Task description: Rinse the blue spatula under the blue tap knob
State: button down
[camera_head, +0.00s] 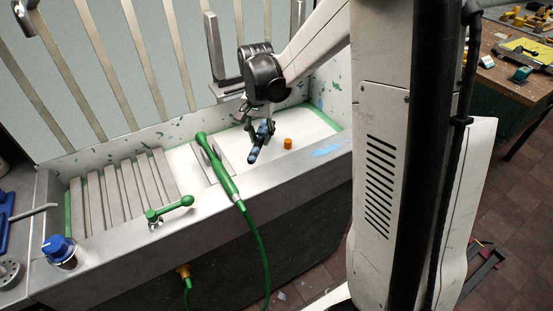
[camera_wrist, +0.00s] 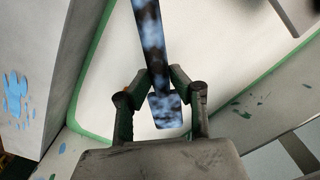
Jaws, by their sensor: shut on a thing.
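The blue spatula (camera_head: 257,147), mottled blue and black, is held in my gripper (camera_head: 260,128) above the right part of the white sink basin. In the wrist view the spatula (camera_wrist: 149,30) runs from the top edge down between the two fingers of my gripper (camera_wrist: 161,75). The fingers are shut on it, and its wider end is close to the palm. The far end is cut off there. The blue tap knob (camera_head: 55,244) stands at the front left corner of the sink, well away from the spatula. I see no water.
A green sprayer (camera_head: 217,163) with a hose lies across the sink's front edge, left of my gripper. A green lever (camera_head: 169,208) sits on that edge. A slatted rack (camera_head: 120,191) covers the left side. A small orange cylinder (camera_head: 288,143) stands in the basin. Metal bars rise behind.

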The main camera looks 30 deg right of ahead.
send_over(262, 157)
jog(key=s+a, duration=0.1)
jog(key=s, duration=0.2)
jog(key=f, duration=0.4)
jog(key=shift+w+f, duration=0.2)
jog(key=shift+w, duration=0.05)
jog(key=shift+f+b, duration=0.5)
jog(key=shift+f, duration=1.6)
jog(key=shift+f, duration=0.1)
jog(key=shift+f, duration=0.1)
jog(key=c, duration=1.5)
grip_release()
jog(key=shift+c, duration=0.2)
